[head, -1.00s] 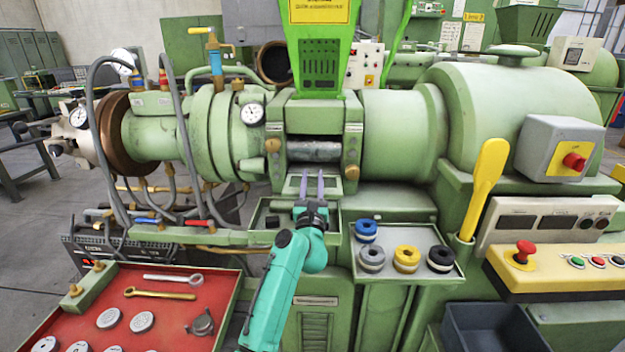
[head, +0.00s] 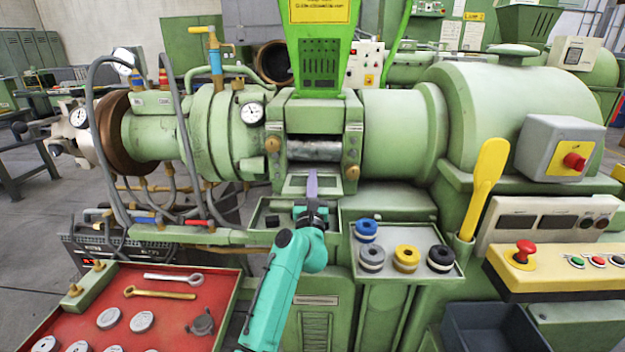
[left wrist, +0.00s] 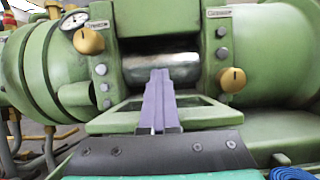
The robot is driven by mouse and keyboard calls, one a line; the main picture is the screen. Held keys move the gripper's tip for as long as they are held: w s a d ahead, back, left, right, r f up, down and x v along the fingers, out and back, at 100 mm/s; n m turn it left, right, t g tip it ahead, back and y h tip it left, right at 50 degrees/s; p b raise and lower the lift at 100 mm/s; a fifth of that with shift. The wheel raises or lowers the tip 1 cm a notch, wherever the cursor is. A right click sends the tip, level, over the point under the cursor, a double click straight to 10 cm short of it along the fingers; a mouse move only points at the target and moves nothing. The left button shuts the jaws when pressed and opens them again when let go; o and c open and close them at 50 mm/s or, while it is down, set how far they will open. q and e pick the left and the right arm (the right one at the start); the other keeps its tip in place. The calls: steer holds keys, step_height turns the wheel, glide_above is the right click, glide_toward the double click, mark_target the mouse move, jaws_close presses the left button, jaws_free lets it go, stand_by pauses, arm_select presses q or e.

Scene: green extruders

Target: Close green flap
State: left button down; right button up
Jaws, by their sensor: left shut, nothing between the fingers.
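The green flap (head: 298,186) hangs folded down and outward below the opening in the middle of the extruder. It also shows in the left wrist view (left wrist: 108,121) as a green frame sloping toward me. Above it the opening is uncovered, and the shiny metal roller (head: 313,150) shows inside. My left gripper (head: 312,184) is shut and empty, its purple fingers together and pointing at the machine. In the left wrist view the fingers (left wrist: 159,98) reach over the flap toward the roller; I cannot tell whether they touch it. My right gripper is out of view.
Brass knobs (head: 272,145) flank the opening. A tray (head: 423,226) with colored rings lies right of my left arm. A yellow handle (head: 485,190) stands farther right. A red tray (head: 165,315) with tools is at lower left.

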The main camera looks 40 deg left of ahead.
arm_select(q)
steer(key=c, duration=1.5)
jaws_free()
steer(key=o, duration=1)
steer(key=shift+o, duration=0.2)
steer(key=b+v, duration=0.4)
steer(key=v, duration=1)
steer(key=shift+s+d, duration=0.15)
steer(key=shift+s, duration=0.1)
steer(key=shift+f, duration=0.1)
